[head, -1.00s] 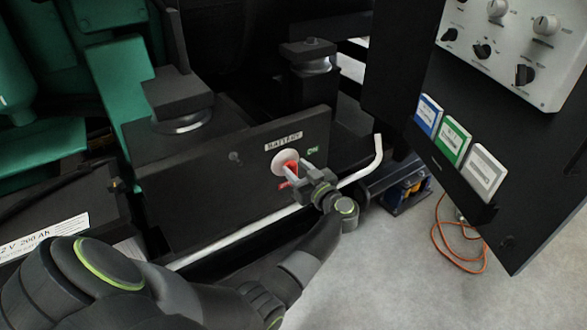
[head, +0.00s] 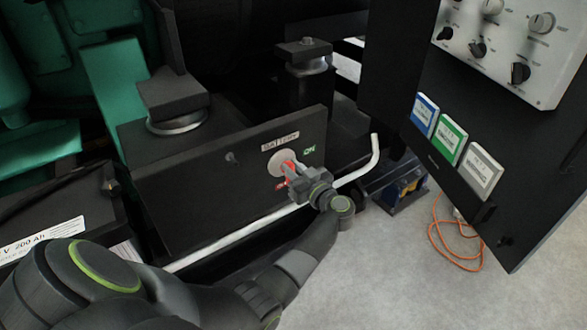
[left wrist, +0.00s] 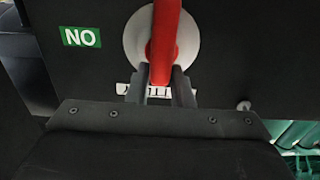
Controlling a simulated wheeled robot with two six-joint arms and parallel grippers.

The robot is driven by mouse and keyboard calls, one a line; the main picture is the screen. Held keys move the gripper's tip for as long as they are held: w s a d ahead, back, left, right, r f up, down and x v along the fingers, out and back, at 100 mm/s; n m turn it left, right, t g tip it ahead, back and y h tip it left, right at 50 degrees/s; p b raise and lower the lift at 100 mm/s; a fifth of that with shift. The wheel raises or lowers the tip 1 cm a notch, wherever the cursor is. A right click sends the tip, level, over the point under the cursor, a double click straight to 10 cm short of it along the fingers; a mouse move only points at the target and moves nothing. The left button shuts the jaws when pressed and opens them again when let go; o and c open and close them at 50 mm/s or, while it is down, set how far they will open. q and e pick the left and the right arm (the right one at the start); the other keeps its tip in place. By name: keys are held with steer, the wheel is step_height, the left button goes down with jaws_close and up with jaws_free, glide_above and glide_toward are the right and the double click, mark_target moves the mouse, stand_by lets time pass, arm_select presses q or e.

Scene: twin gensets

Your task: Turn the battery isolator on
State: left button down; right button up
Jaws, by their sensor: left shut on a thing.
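The battery isolator has a pale round disc (head: 279,160) on a black panel (head: 215,185), under a BATTERY label (head: 280,141). A green ON label (head: 308,151) is at its upper right and a red label (head: 281,184) is below it. In the left wrist view the red handle (left wrist: 164,38) stands upright across the disc (left wrist: 136,44), and the green label (left wrist: 81,37) appears upside down at left. My left gripper (left wrist: 160,84) is shut on the handle's end. In the head view my left gripper (head: 294,179) partly hides the handle (head: 288,167). My right gripper is out of view.
A white bent rail (head: 240,235) runs below the panel, close to my left gripper. A dark open door (head: 400,150) with knobs and colored cards is at right. An orange cable (head: 440,245) lies on clear floor. A battery (head: 50,215) is at left.

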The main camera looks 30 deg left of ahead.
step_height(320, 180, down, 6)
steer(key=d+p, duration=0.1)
steer(key=p, duration=0.1)
arm_select(q)
steer(key=n, duration=0.5)
steer(key=s+f+n+b, duration=0.1)
steer(key=n, duration=0.4)
steer(key=f+n+b, duration=0.1)
steer(key=n, duration=0.4)
steer(key=shift+s+a+n, duration=0.35)
steer(key=shift+s+n, duration=0.05)
steer(key=shift+n+b, duration=0.7)
steer(key=shift+n, duration=0.4)
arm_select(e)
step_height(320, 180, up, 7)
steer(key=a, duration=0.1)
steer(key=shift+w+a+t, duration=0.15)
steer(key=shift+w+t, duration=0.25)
arm_select(q)
steer(key=c, duration=1.3)
jaws_free()
